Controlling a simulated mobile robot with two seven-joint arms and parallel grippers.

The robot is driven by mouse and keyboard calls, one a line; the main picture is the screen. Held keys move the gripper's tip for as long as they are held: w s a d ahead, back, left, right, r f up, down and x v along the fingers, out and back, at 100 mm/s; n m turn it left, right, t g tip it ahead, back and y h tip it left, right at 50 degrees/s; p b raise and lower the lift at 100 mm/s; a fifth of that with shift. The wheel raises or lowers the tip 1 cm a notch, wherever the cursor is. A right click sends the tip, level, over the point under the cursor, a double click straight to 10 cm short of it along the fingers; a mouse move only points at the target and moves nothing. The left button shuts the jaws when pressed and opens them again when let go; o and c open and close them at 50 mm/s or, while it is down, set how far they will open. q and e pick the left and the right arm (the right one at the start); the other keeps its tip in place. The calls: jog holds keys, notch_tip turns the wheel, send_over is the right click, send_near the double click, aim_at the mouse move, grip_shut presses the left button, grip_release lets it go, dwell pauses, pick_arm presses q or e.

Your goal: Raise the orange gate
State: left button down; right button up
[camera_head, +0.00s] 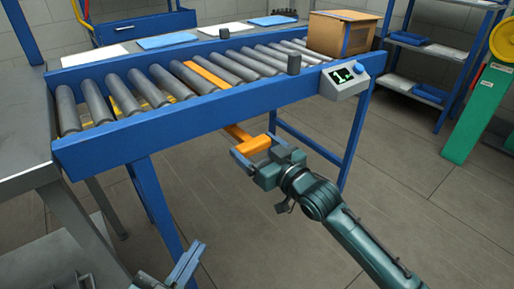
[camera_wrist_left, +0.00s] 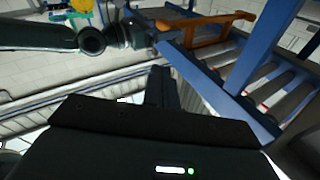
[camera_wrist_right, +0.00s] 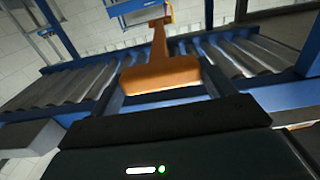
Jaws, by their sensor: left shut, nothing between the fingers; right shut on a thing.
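The orange gate (camera_head: 207,75) shows as a flat strip between the rollers of the blue-framed conveyor, about level with them. Its orange handle (camera_head: 257,144) sticks out below the conveyor's near rail. My right gripper (camera_head: 262,156) is shut on this handle. My left gripper (camera_head: 188,262) is shut and empty, low at the bottom of the head view, apart from the conveyor. Its fingers show in the left wrist view (camera_wrist_left: 162,88).
A cardboard box (camera_head: 341,34) stands on the rollers at the far right end. A small display box (camera_head: 345,79) is on the near rail. A grey table (camera_head: 25,125) is at the left. A green post (camera_head: 474,112) stands at the right. Floor in front is clear.

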jog(key=shift+c, duration=0.9)
jog(key=shift+r+p, duration=0.4)
notch_tip(320, 180, up, 3)
jog(key=p, duration=0.3)
jog(key=shift+r+p, duration=0.2)
jog(key=shift+p, duration=0.15)
jog(key=shift+r+p, duration=0.35)
jog(key=o, duration=1.2)
pick_arm(q)
jog(key=a+n+g+y, duration=0.1)
jog(key=n+g+y, duration=0.1)
jog(key=shift+w+a+f+g+y, duration=0.1)
jog(key=shift+a+f+g+y, duration=0.05)
jog(key=shift+a+g+y, duration=0.2)
pick_arm(e)
jog(key=shift+o, duration=0.5)
jog(key=shift+f, duration=0.1)
